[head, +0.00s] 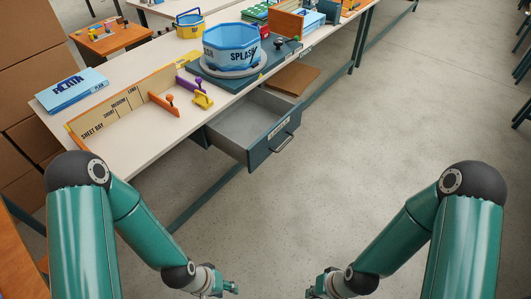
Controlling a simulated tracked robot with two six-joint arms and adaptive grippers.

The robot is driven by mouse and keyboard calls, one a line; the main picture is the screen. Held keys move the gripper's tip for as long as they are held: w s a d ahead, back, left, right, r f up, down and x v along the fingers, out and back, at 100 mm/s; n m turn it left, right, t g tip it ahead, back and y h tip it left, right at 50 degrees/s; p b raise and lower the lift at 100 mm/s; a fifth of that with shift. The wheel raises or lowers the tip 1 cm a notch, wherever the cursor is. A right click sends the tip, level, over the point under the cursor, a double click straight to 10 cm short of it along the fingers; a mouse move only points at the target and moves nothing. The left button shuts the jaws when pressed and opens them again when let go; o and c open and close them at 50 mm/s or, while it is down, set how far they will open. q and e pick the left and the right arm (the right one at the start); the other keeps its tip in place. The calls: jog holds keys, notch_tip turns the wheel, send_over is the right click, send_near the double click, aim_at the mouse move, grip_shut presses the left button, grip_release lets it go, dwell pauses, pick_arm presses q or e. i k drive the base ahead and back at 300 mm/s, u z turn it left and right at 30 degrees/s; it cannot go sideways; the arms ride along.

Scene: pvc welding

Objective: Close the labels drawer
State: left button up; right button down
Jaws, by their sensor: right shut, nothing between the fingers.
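The labels drawer (262,150) is a dark grey-blue drawer under the workbench, pulled well out. Its light grey inside (235,122) looks empty. Its front panel carries a small label and a bar handle (285,143), and faces the open floor to the lower right. My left gripper (230,287) is low at the bottom edge of the view, well below the drawer and not touching it; its finger opening is too small to tell. My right gripper (311,292) is also at the bottom edge, to the right of the left one, shut and empty, apart from the drawer.
The workbench (130,150) holds a lettered sorting tray (113,112), orange and purple clamps, a blue book (72,90) and a blue tub (231,45) on a round base. A brown board (292,78) shows beyond the drawer. The floor (390,130) to the right is clear.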

aim_at(251, 128)
jog(key=z, duration=0.05)
jog(key=i, duration=1)
jog(key=u, duration=0.05)
